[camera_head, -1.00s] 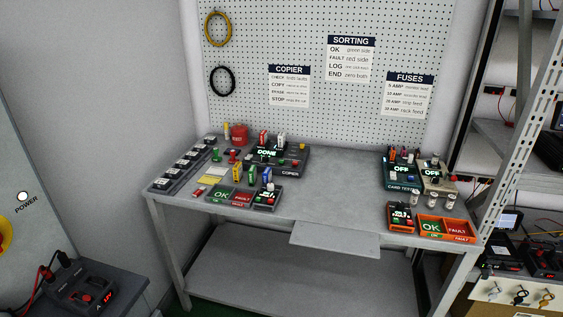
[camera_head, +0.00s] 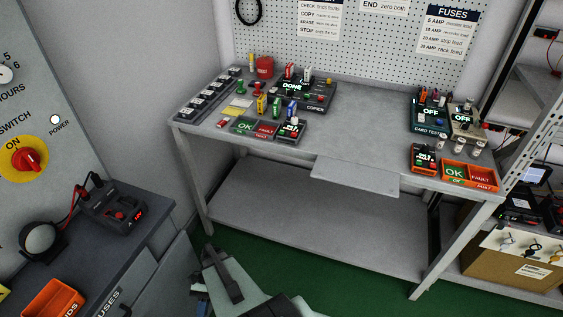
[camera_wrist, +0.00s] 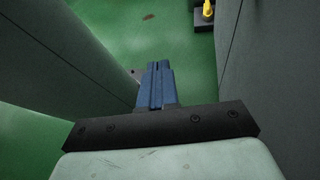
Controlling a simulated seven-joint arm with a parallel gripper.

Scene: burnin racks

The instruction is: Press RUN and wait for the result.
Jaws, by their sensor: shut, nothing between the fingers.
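My gripper (camera_wrist: 157,72) shows in the wrist view with its blue fingers closed together and empty, pointing over the green floor, away from the bench. The copier (camera_head: 322,98) stands at the back of the bench in the head view, its lit display reading DONE. The card tester (camera_head: 428,126) stands at the right with its display reading OFF. A second unit (camera_head: 464,128) beside it also reads OFF. No button label reading RUN is legible. Part of my arm shows at the bottom of the head view, well below the bench.
The grey bench (camera_head: 360,140) has a clear middle and a pull-out shelf (camera_head: 355,178) at its front. OK and FAULT trays stand at left (camera_head: 254,129) and right (camera_head: 468,177). A cabinet (camera_head: 85,80) with a red switch and a dark side table (camera_head: 145,215) are at left.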

